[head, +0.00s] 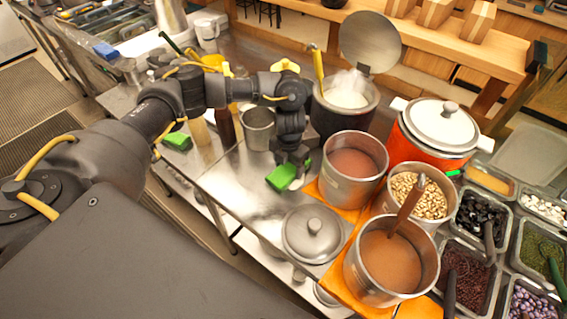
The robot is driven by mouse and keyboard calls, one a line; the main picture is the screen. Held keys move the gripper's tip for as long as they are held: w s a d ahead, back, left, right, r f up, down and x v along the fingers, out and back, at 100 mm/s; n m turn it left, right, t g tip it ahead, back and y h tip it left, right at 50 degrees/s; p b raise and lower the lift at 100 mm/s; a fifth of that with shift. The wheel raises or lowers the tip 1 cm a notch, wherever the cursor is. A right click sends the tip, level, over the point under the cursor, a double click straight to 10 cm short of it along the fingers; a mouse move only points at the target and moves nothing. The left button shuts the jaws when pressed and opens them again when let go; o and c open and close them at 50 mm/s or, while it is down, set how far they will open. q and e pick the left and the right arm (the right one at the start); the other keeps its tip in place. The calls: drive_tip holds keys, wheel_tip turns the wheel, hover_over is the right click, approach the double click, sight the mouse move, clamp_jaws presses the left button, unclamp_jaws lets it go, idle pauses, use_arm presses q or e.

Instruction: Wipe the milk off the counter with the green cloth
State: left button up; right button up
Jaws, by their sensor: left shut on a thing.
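My left gripper (293,164) points down over the steel counter (228,180), and it is shut on the green cloth (281,178). The cloth is at counter level, just left of the pot of reddish-brown liquid. A small white patch (297,184), which looks like milk, shows at the cloth's right edge. The gripper and the cloth may hide more of it. My right gripper is not in view.
A pot of reddish-brown liquid (353,172), a pot of beans (418,198) and a pot of brown liquid with a ladle (390,262) stand on the right. A lidded pot (312,236) is in front. A steel cup (257,128) stands behind. Counter left of the cloth is clear.

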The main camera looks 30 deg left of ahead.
use_arm(q)
drive_tip(key=shift+s+d+p, duration=0.15)
drive_tip(key=shift+s+d, duration=0.05)
drive_tip(key=shift+d, duration=0.55)
drive_tip(key=shift+s+d+p, duration=0.15)
drive_tip(key=shift+d, duration=0.55)
drive_tip(key=shift+a+f, duration=0.1)
drive_tip(key=shift+a, duration=0.55)
drive_tip(key=shift+w+a+b, duration=0.25)
drive_tip(key=shift+a+b, duration=0.3)
drive_tip(key=shift+a, duration=1.25)
drive_tip(key=shift+o, duration=0.3)
drive_tip(key=shift+a, duration=0.15)
